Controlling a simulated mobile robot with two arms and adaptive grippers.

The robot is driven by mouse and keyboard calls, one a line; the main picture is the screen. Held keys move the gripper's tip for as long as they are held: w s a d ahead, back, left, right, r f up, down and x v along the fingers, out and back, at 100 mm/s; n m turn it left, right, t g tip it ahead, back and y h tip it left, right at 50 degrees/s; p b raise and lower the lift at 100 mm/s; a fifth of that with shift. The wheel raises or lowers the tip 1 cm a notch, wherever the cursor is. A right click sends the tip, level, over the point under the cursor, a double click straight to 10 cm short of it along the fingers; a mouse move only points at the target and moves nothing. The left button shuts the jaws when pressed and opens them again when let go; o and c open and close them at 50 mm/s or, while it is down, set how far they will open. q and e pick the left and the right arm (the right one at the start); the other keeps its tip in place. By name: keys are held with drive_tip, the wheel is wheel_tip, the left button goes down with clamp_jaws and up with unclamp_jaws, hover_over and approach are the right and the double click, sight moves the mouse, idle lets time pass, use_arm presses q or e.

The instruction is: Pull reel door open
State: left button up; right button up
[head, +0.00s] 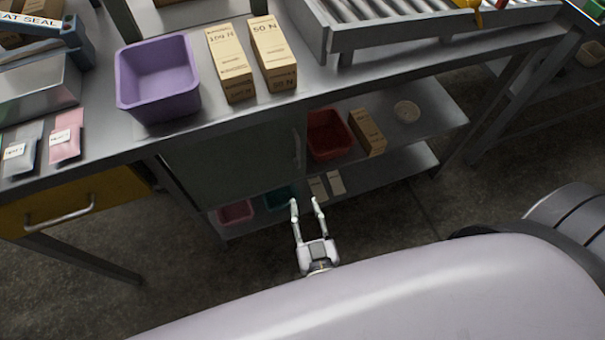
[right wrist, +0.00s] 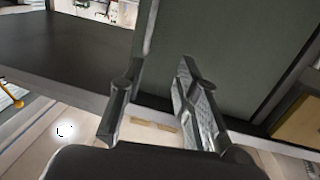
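The reel door is a dark grey-green panel (head: 235,160) below the workbench top, and it looks closed. A thin upright handle (head: 298,150) shows near its right edge. In the right wrist view the door (right wrist: 225,45) fills the upper right, with the pale handle (right wrist: 151,28) at its left edge. My right gripper (head: 306,202) is open and empty in front of the bench, below the handle in the head view. I see no contact. My left gripper is not in view.
A purple bin (head: 158,105) and two cartons (head: 230,65) stand on the bench. A yellow drawer (head: 75,207) is left of the door. Right of it, open shelves hold a red bin (head: 328,137) and a small box (head: 367,132). The floor in front is clear.

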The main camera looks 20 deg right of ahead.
drive_tip(key=r+h, duration=0.1)
drive_tip(key=m, duration=0.1)
approach(299, 149)
drive_tip(key=w, duration=0.3)
drive_tip(key=w+d, duration=0.1)
drive_tip(key=w, duration=0.6)
drive_tip(key=shift+w+d, duration=0.25)
drive_tip(key=shift+d, duration=0.05)
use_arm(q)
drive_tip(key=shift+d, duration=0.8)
use_arm(e)
drive_tip(key=shift+c, duration=0.2)
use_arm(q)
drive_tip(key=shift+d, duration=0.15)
use_arm(e)
clamp_jaws()
